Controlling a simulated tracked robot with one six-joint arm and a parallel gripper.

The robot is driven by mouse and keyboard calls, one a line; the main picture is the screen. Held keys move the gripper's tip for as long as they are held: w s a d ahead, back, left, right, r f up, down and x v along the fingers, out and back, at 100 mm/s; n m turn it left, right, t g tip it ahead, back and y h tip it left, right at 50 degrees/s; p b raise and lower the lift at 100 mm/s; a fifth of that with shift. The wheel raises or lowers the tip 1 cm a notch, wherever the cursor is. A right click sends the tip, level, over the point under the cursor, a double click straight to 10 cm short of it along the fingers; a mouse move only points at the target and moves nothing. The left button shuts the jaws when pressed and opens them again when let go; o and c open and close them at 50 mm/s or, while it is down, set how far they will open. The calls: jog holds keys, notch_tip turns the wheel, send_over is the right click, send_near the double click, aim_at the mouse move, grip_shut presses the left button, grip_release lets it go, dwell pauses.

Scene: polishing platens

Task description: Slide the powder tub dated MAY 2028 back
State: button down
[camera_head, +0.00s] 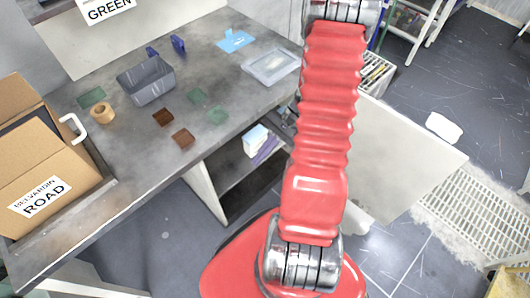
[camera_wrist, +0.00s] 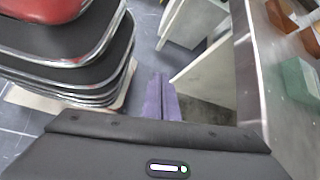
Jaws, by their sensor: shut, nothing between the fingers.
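No tub with a readable MAY 2028 date shows in either view. A small white and pale blue object (camera_head: 256,138) is at the open cabinet under the bench in the head view. I cannot tell what it is, and no writing on it is legible. My gripper (camera_wrist: 159,77) shows in the wrist view as two purple fingers, shut together and empty. They point down past the bench edge, between my base and the open cabinet.
The grey bench (camera_head: 75,199) holds a grey bin (camera_head: 146,82), a clear lidded box (camera_head: 270,67), tape (camera_head: 102,115), and several green and brown blocks. A cardboard box (camera_head: 40,150) stands left. A white panel (camera_head: 415,150) juts out right of my arm. Grating (camera_head: 480,215) covers floor at right.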

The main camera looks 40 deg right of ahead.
jog(key=d+f+m+t+h, duration=0.3)
jog(key=d+f+m+t, duration=0.2)
jog(key=f, duration=0.4)
jog(key=d+f+m+t+h, duration=0.3)
jog(key=d+f+m+t, duration=0.2)
jog(key=f+m, duration=0.3)
jog(key=s+d+f+m+t+h, duration=0.1)
jog(key=d+f+m+t+h, duration=0.2)
jog(key=f, duration=0.7)
jog(key=d+m+t, duration=0.2)
jog(key=m+t, duration=0.1)
jog(key=m, duration=0.1)
jog(key=shift+f+t, duration=0.25)
jog(key=shift+t, duration=0.15)
jog(key=shift+w, duration=0.1)
jog(key=shift+w+a, duration=0.2)
jog(key=shift+w, duration=6.75)
